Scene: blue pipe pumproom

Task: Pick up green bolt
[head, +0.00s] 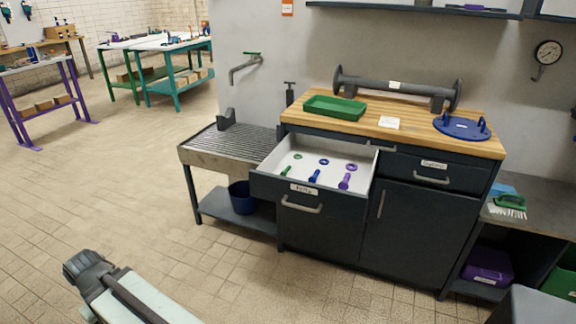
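The green bolt (286,171) lies in the open drawer (270,186) of the dark workbench, at the left of a row of bolts. A blue bolt (315,176) and a purple bolt (345,181) lie to its right. Behind them are a green ring (298,156), a blue ring (324,162) and a purple ring (351,167). Part of my own arm shows at the lower left of the head view, well apart from the drawer. I cannot make out gripper fingers in this view.
The wooden worktop (400,133) above the drawer holds a green tray (335,107), a grey flanged pipe (395,90) and a blue round plate (462,127). A slatted metal table (225,147) stands left of the drawer. The tiled floor in front (230,270) is clear.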

